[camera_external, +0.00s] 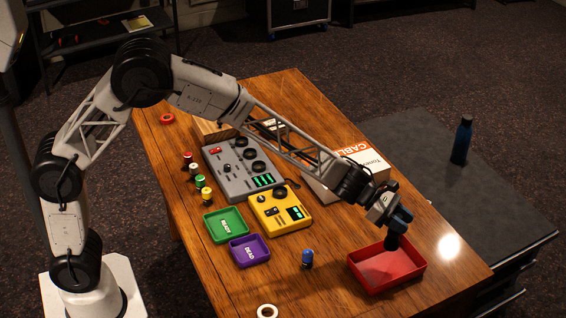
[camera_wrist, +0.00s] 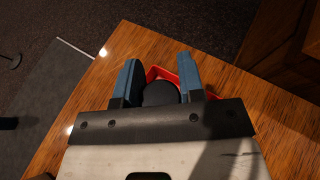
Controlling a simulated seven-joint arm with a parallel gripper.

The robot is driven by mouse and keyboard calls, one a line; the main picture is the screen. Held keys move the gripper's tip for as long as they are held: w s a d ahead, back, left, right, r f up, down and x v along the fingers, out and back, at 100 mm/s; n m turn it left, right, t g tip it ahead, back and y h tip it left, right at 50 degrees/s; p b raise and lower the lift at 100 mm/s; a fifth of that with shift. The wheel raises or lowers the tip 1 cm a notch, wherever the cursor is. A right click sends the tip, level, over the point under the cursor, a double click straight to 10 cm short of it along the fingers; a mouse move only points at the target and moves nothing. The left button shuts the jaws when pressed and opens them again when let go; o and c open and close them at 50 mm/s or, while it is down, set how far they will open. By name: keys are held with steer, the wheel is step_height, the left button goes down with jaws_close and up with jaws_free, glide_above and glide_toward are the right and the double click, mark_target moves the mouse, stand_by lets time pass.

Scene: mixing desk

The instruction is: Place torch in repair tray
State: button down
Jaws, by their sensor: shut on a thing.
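My gripper (camera_external: 398,222) is shut on a black torch (camera_external: 391,242), which points downward. In the wrist view, the torch's round dark end (camera_wrist: 160,94) sits between the blue fingers of my gripper (camera_wrist: 159,80). The torch is over the back part of a red tray (camera_external: 388,284) at the table's right front. I cannot tell whether it touches the tray. No label shows on the red tray, and its visible floor looks empty. Part of its red rim (camera_wrist: 186,66) shows beyond the fingers in the wrist view.
A green tray (camera_external: 226,238) marked READY and a purple tray (camera_external: 262,261) marked DEAD lie left. A small blue item (camera_external: 307,259) stands left of the red tray. Yellow (camera_external: 268,226) and grey (camera_external: 222,168) devices and a white-orange box (camera_external: 372,166) stand farther back.

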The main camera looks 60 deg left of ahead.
mark_target(394, 246)
steer(key=shift+f, duration=3.1)
steer(key=shift+f, duration=0.1)
steer(key=shift+f, duration=1.75)
steer(key=shift+f, duration=0.15)
steer(key=c, duration=0.7)
jaws_free()
steer(key=shift+c, duration=0.2)
steer(key=v, duration=1.2)
